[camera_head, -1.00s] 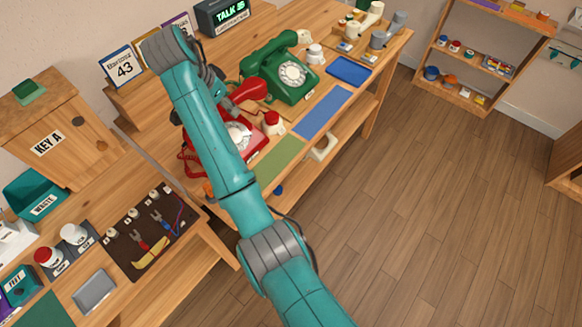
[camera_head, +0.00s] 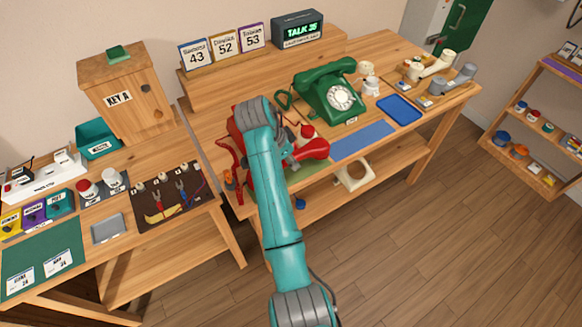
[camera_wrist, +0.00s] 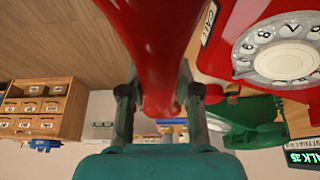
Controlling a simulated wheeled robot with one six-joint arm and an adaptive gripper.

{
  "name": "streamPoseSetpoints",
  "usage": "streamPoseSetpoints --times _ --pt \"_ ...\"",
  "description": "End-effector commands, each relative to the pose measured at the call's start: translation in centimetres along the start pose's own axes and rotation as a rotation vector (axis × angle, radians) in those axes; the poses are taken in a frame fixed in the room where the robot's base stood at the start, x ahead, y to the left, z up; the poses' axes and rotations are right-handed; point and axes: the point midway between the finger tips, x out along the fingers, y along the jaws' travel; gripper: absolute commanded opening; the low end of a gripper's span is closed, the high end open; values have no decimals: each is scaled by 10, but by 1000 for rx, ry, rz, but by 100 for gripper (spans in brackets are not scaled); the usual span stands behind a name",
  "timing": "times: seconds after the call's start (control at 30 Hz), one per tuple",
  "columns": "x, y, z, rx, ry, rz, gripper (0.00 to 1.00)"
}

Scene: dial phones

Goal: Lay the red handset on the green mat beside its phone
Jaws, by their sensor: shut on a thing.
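My gripper (camera_wrist: 160,92) is shut on the red handset (camera_head: 312,148); the handset also fills the upper middle of the wrist view (camera_wrist: 150,40). In the head view the handset is at the far edge of the green mat (camera_head: 317,170), over or near it; I cannot tell its height. My arm covers part of the mat. The red phone (camera_head: 236,128) is mostly hidden behind my arm in the head view. Its body and white dial (camera_wrist: 287,62) show beside the handset in the wrist view.
A green phone (camera_head: 328,90) stands behind a blue mat (camera_head: 362,140), right of the green mat. A blue tray (camera_head: 398,108) lies farther right. A lower shelf holds a cream ring-like object (camera_head: 355,174).

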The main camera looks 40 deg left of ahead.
Motion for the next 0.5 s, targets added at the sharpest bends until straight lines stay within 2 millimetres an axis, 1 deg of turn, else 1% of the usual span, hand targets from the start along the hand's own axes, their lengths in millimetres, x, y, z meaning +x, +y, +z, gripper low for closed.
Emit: streamPoseSetpoints --times 0.07,0.3,0.5 --pt "5 0 2 0 0 1 0" --pt "32 0 13 0 0 1 0" --pt "34 0 14 1 0 0 0"
